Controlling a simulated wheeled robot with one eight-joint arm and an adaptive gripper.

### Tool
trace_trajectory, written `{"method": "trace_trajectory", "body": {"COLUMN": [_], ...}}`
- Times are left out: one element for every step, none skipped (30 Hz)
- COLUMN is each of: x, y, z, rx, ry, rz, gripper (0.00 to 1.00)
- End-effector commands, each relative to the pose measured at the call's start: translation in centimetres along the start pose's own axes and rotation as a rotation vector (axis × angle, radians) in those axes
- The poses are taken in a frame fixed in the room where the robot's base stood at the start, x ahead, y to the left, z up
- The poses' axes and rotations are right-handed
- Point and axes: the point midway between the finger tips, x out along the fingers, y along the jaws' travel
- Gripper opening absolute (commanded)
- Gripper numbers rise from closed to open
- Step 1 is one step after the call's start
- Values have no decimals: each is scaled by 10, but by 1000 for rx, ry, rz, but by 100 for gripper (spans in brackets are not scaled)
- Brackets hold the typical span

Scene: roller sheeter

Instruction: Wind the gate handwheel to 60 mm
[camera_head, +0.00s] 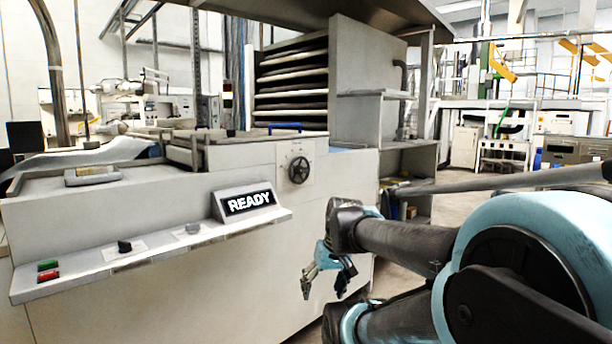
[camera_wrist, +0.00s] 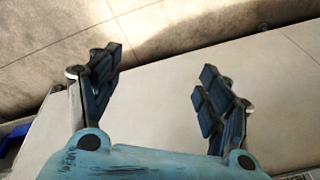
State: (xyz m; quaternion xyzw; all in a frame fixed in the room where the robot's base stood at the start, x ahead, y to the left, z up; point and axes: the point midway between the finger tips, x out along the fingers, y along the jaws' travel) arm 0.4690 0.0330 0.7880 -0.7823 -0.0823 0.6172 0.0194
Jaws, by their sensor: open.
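The gate handwheel (camera_head: 299,170) is a dark round wheel on the upright front plate of the grey machine (camera_head: 180,275), right of centre on its upper part. My gripper (camera_head: 322,288) hangs in front of the machine's lower front panel, below and slightly right of the handwheel and well apart from it. Its fingers are spread and empty. In the wrist view my gripper (camera_wrist: 158,95) shows both dark finger pads wide apart, with a pale panel and floor tiles beyond. The handwheel does not show there. No millimetre scale is readable.
A sloped display reading READY (camera_head: 248,203) stands on the control ledge (camera_head: 150,254), which juts from the machine's front left of my gripper. The ledge carries a black knob (camera_head: 125,246), a green button (camera_head: 47,265) and a red button (camera_head: 48,276). Open shelving (camera_head: 410,190) stands right of the handwheel.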

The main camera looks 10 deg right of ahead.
Motion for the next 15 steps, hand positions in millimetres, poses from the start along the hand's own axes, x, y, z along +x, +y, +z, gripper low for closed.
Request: {"method": "trace_trajectory", "body": {"x": [-5,-8,-11,-14,-17,-20,-24,-26,-30,-34,-37,-41,-45,-48,-53], "y": [-5,-9,-14,-17,-20,-24,-26,-27,-29,-30,-30,-30,-30,-29,-27], "z": [-17,-27,-41,-51,-62,-76,-87,-98,-113,-124,-136,-151,-162,-174,-189], "rx": [-7,-16,-28,-37,-45,-57,-65,-74,-84,-92,-100,-109,-118,-125,-134], "ry": [19,33,54,71,88,112,132,152,181,204,227,260,285,311,347], "rz": [-43,-70,-106,-132,-158,-192,-217,-240,-269,-291,-312,-339,-359,-377,-400], "gripper": [72,72,72,72,72,72,72,72,72,72,72,72,72,72,72]}}
